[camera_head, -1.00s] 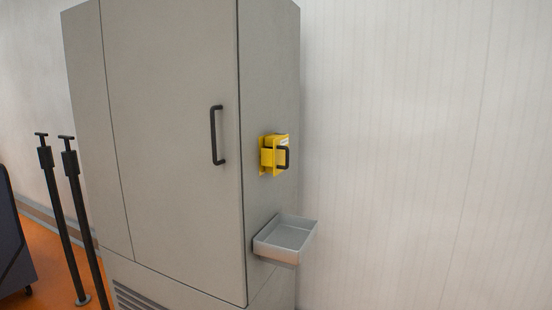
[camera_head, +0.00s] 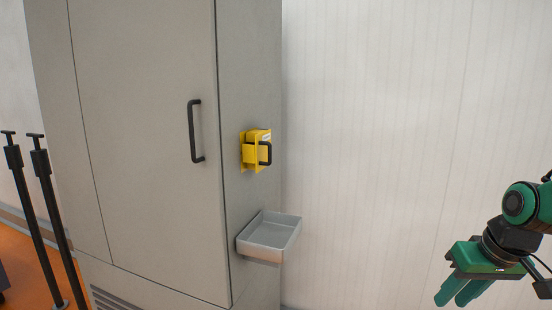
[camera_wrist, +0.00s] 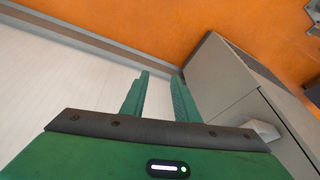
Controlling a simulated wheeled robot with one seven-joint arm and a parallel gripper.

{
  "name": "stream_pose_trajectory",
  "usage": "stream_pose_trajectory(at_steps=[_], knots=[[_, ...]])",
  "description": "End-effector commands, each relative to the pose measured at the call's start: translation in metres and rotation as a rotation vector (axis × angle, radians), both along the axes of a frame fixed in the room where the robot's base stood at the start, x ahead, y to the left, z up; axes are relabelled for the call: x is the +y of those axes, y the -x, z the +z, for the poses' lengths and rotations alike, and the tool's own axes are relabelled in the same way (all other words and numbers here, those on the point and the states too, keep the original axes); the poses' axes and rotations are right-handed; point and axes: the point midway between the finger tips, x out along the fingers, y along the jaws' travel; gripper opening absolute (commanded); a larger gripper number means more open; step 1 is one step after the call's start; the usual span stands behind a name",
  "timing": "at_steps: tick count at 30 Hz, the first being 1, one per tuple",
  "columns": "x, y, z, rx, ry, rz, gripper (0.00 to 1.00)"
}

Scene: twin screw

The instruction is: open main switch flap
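The main switch is a yellow box (camera_head: 256,151) on the right side face of the grey cabinet. Its yellow flap carries a black handle (camera_head: 265,153); whether the flap is shut is too small to tell. My green gripper (camera_head: 458,296) is at the lower right of the head view, well to the right of the switch and lower. In the wrist view my gripper (camera_wrist: 160,88) shows two green fingers apart with nothing between them. The switch is not seen in the wrist view.
The grey cabinet (camera_head: 150,140) has a black door handle (camera_head: 195,131). A grey tray (camera_head: 270,237) juts from its side below the switch. Black posts (camera_head: 48,215) stand at the left. The white wall (camera_head: 390,120) is bare, with open space before it.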

Motion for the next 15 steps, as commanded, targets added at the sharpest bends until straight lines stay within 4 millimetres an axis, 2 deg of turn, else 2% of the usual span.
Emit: stream_pose_trajectory(at_steps=[1,3,5,6,10,12,15], knots=[[0.022,-0.041,0.008,-0.085,-0.015,0.12,0.28],[0.06,-0.093,0.025,-0.223,-0.049,0.286,0.28],[0.096,-0.13,0.042,-0.344,-0.091,0.416,0.28],[0.12,-0.152,0.055,-0.428,-0.124,0.495,0.28],[0.196,-0.203,0.107,-0.701,-0.255,0.699,0.28],[0.227,-0.217,0.136,-0.833,-0.33,0.768,0.28],[0.256,-0.228,0.173,-0.99,-0.425,0.822,0.28]])
